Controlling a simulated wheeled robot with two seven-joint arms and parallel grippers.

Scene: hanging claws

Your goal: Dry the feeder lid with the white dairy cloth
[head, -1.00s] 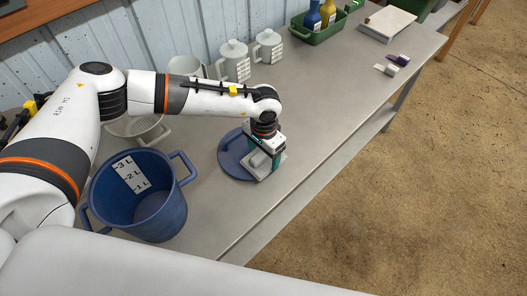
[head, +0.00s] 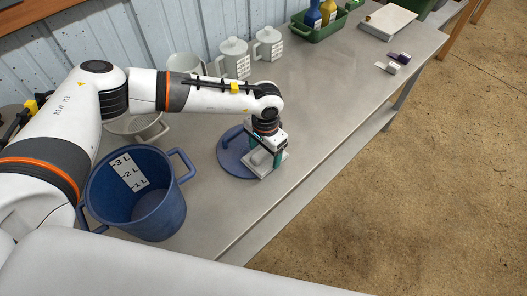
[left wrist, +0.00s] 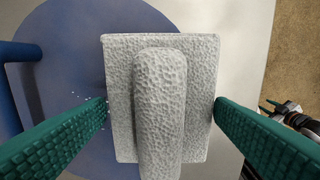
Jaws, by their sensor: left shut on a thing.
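The feeder lid is a round blue disc (head: 229,158) lying on the grey metal bench, and it also shows in the left wrist view (left wrist: 70,62). A few tiny pale specks lie on it beside the cloth. The white dairy cloth is a rough pale square pad (left wrist: 118,70) with a raised rounded ridge. It lies over the lid's right part and reaches past its edge. My left gripper (left wrist: 160,105) points down from above, its green fingers shut on the cloth from both sides. The lid under the cloth is hidden.
A blue bucket (head: 107,205) with litre marks stands left of the lid. A pale colander (head: 128,127) and several grey-white jugs (head: 235,60) stand along the wall. A green tray (head: 322,34) with bottles is farther back.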

